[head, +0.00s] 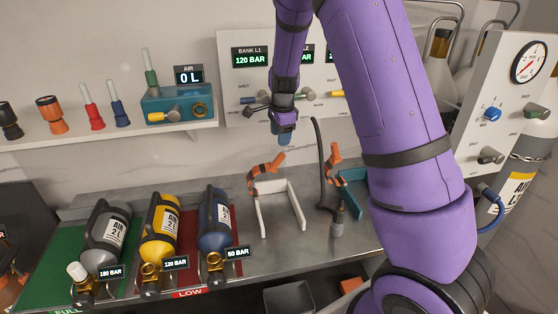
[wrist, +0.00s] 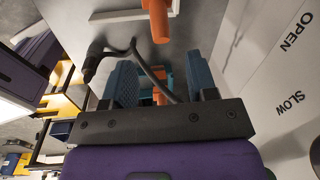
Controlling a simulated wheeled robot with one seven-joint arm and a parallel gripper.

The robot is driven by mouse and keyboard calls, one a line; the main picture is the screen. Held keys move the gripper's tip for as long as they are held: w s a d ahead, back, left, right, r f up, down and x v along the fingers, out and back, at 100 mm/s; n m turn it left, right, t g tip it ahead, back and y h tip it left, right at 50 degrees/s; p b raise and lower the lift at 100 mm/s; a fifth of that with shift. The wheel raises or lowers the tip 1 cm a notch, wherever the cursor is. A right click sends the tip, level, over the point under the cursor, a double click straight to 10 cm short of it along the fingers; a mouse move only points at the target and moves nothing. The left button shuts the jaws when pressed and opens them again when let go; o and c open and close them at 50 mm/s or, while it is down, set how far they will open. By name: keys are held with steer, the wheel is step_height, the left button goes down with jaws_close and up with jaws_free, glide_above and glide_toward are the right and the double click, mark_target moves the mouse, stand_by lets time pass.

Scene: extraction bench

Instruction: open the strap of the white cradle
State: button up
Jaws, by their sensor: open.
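The white cradle (head: 294,212) stands on the grey bench, its channel empty. Its orange strap (head: 262,182) rises from the left side and curves up, its free end in the air, not lying across the cradle. In the wrist view, a white cradle edge (wrist: 105,17) and an orange strap part (wrist: 158,20) show at the top. My gripper (head: 285,139) hangs above and behind the cradle, pointing down, apart from the strap. In the wrist view, its two blue fingers are apart (wrist: 160,82); orange and teal parts show beyond them. I see nothing held.
A teal cradle (head: 352,180) with its own raised orange strap (head: 333,165) stands to the right. A black hose (head: 319,155) rises between the cradles. Grey, yellow (head: 161,222) and blue (head: 215,225) cylinders lie to the left. A valve panel (head: 235,85) is behind.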

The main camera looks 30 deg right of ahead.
mark_target(279, 155)
steer(key=f, duration=0.7)
steer(key=w+f, duration=0.1)
steer(key=f, duration=0.2)
steer(key=shift+w+d+f, duration=0.1)
steer(key=shift+f, duration=0.1)
jaws_close()
